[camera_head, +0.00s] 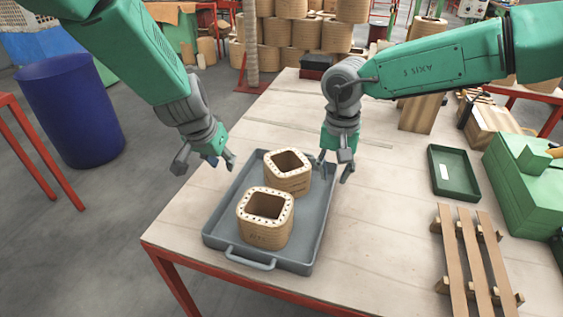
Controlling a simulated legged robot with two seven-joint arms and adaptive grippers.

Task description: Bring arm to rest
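The wooden table (385,270) has bare room right of the tray. A small green tray (453,172), a slatted wooden pallet (470,262) and green blocks (520,190) occupy its right side. A blue barrel (75,115) stands on the floor at left. Stacked coils (300,33) stand behind.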

